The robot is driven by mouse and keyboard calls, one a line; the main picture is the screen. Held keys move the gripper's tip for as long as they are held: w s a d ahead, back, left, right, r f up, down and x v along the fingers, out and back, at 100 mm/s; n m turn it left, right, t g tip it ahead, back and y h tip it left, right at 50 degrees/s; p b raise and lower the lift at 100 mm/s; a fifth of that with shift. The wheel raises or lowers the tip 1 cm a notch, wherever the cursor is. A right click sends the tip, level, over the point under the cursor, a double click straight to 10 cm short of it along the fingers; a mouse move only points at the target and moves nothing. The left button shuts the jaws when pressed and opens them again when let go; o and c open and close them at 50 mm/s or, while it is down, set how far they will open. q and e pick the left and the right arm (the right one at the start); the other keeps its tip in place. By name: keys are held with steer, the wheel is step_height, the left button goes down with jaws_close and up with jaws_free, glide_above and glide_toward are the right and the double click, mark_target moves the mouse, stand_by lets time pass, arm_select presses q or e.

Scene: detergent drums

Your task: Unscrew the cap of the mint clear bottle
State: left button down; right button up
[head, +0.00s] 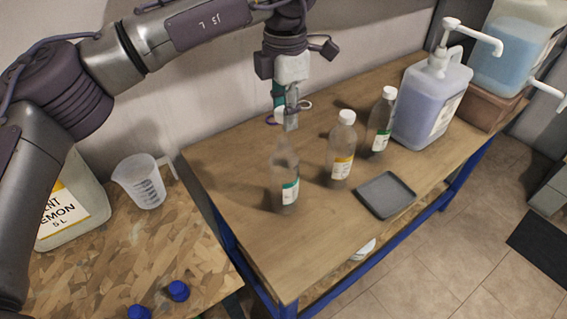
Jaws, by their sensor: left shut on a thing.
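A clear bottle with a teal-green label (284,178) stands upright near the left part of the wooden table. It looks like the mint one, but I cannot read the label. My left gripper (286,116) points down directly above its neck. The gripper is shut on a white cap (280,115), which is partly hidden by the fingers. My right gripper is not in view.
A yellow-label bottle (341,155) and a green-label bottle (380,125), both white-capped, stand to the right. A grey tray (386,195) lies in front of them. A lilac pump container (428,105) stands beyond. A measuring jug (140,182) and blue caps (178,290) are on the left table.

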arm_select(q)
steer(key=shift+r, duration=0.4)
steer(key=shift+r, duration=0.15)
steer(key=shift+r+p, duration=1.1)
steer(key=shift+r, duration=0.2)
steer(key=shift+r, duration=0.2)
steer(key=shift+r+p, duration=1.55)
steer(key=shift+r, duration=0.35)
steer(key=shift+f, duration=0.1)
